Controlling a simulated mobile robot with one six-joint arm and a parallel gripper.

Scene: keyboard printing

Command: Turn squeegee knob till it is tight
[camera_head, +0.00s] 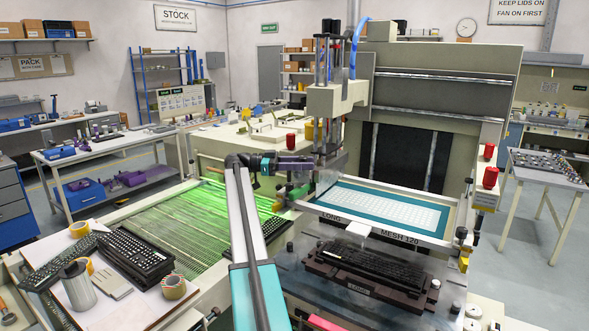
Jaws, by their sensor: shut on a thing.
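My arm reaches up from the bottom centre and bends right to my gripper (330,163), whose wrist has teal and purple parts. The gripper is at the lower end of the squeegee carriage (337,98), above the left end of the screen. It is shut on the squeegee knob, which is small in this view and mostly hidden by the jaws. How tight the knob is cannot be told. The screen frame (380,236), marked LONG and MESH 120, lies below and to the right, with teal borders around a pale key pattern.
A black keyboard (372,267) sits in a dark fixture in front of the screen. A lit green conveyor (170,235) runs on the left. Red knobs (490,177) stand on the machine's right side.

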